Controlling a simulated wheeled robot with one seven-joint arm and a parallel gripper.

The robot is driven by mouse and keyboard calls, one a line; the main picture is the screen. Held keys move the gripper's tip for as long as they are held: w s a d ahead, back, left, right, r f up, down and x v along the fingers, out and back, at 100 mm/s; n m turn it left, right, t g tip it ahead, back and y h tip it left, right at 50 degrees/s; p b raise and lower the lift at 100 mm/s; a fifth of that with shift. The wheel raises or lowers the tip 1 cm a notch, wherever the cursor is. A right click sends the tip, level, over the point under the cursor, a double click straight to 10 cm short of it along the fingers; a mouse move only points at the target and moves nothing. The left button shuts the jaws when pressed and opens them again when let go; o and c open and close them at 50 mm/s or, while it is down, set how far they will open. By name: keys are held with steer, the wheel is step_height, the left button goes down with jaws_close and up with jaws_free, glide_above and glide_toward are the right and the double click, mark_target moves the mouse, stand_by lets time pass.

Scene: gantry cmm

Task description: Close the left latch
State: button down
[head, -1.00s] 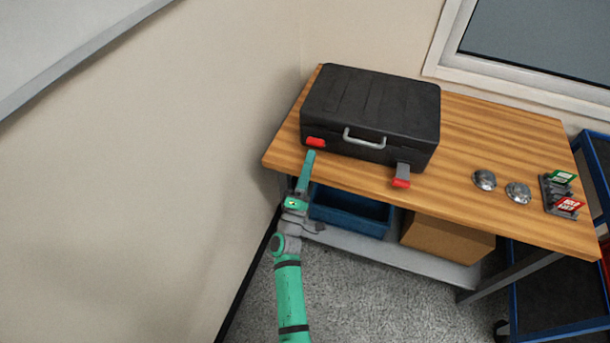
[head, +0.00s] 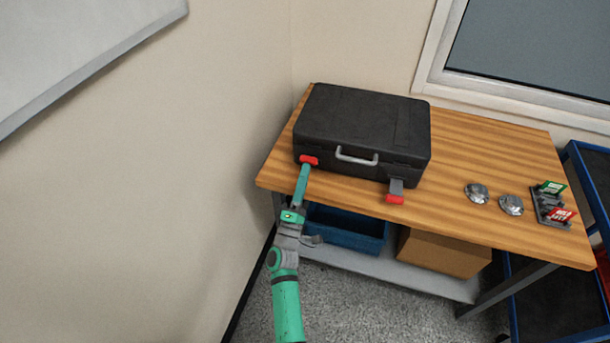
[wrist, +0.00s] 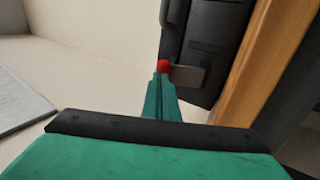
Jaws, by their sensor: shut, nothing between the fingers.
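The black case (head: 365,118) stands on the wooden table and its lid is down. Its left latch (head: 309,160) shows as a red tab at the left of the case's front. In the wrist view the left latch (wrist: 188,75) is a grey plate with a red end; I cannot tell its exact angle. The right latch (head: 396,190), grey with a red end, sticks out from the front. My gripper (head: 305,167) is shut and empty, its tip right at the red tab. In the wrist view my gripper (wrist: 162,78) partly overlaps the latch; contact is unclear.
The grey handle (head: 356,158) is right of the left latch. Two metal domes (head: 477,193) and a holder with green and red signs (head: 548,205) stand at the table's right. A blue bin (head: 346,232) and cardboard box (head: 443,252) sit below. The wall is close at left.

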mark_target(306, 161)
steer(key=shift+w+r, duration=0.1)
steer(key=shift+r, duration=0.15)
steer(key=shift+w+d+r, duration=0.25)
steer(key=shift+w+r, duration=0.45)
steer(key=shift+r, duration=0.1)
steer(key=shift+w+d+r, duration=0.25)
steer(key=shift+w+r, duration=0.4)
steer(key=shift+r, duration=0.15)
steer(key=shift+s, duration=0.15)
steer(key=shift+s+a, duration=0.2)
steer(key=shift+s, duration=0.05)
steer(key=s+a, duration=0.3)
steer(key=s, duration=0.9)
steer(key=shift+s+a, duration=0.3)
steer(key=shift+s, duration=0.05)
steer(key=shift+w, duration=0.1)
